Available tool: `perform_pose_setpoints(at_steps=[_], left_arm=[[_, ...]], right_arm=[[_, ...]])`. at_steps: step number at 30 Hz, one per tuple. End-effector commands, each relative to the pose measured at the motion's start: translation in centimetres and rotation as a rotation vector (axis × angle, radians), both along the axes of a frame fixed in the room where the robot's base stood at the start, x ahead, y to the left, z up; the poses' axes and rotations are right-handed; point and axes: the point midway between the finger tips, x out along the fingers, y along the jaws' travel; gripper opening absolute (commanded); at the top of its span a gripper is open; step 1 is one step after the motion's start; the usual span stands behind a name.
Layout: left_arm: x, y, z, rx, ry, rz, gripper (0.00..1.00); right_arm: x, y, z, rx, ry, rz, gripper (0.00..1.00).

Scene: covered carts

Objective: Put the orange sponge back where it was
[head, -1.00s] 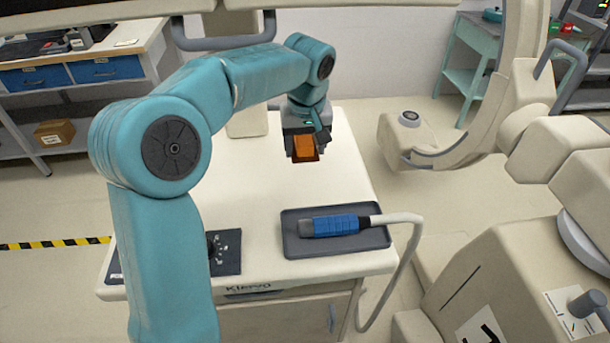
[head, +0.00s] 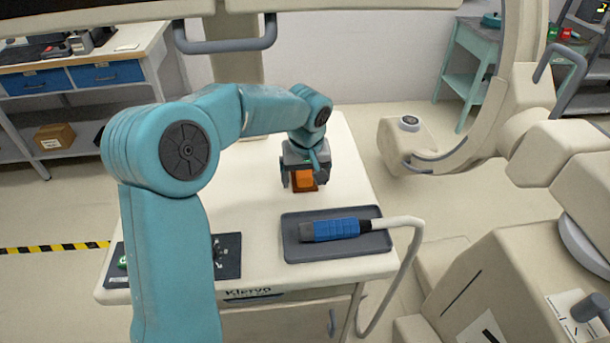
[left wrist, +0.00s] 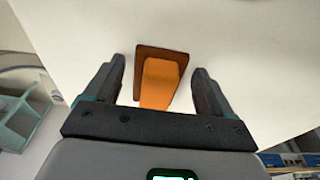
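The orange sponge (head: 304,177) appears to rest on the white cart top (head: 262,205), toward its back right; a wider, flat brown part shows at its base. My left gripper (head: 304,182) is low over the cart with its fingers either side of the sponge. In the left wrist view the sponge (left wrist: 159,84) is between the fingers (left wrist: 160,66), with narrow gaps at both sides, so the gripper looks open around it. Whether the brown part belongs to the sponge is unclear. My right gripper is not in view.
In front of the sponge, a dark tray (head: 298,252) holds a blue-gripped handpiece (head: 330,229) with a pale cable (head: 412,262). A dark panel (head: 229,258) lies at the cart's front left. A beige machine arm (head: 540,105) stands to the right. The cart's middle is clear.

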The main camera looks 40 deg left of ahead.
Motion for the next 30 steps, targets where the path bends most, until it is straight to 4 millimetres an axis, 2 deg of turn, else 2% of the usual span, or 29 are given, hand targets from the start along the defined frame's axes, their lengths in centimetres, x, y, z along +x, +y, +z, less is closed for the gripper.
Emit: perform_pose_setpoints(at_steps=[11,14,24,30], left_arm=[[0.0,0.0,0.6,0.001,-0.002,0.000,0.88],[-0.1,-0.2,2.1,0.002,-0.004,0.000,0.88],[-0.9,-1.2,9.7,0.001,-0.004,-0.001,0.88],[-1.2,-1.5,11.8,0.000,-0.001,-0.001,0.88]], right_arm=[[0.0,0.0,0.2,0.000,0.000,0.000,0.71],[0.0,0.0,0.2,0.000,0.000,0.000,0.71],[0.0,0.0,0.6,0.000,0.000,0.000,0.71],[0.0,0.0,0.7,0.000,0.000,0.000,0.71]])
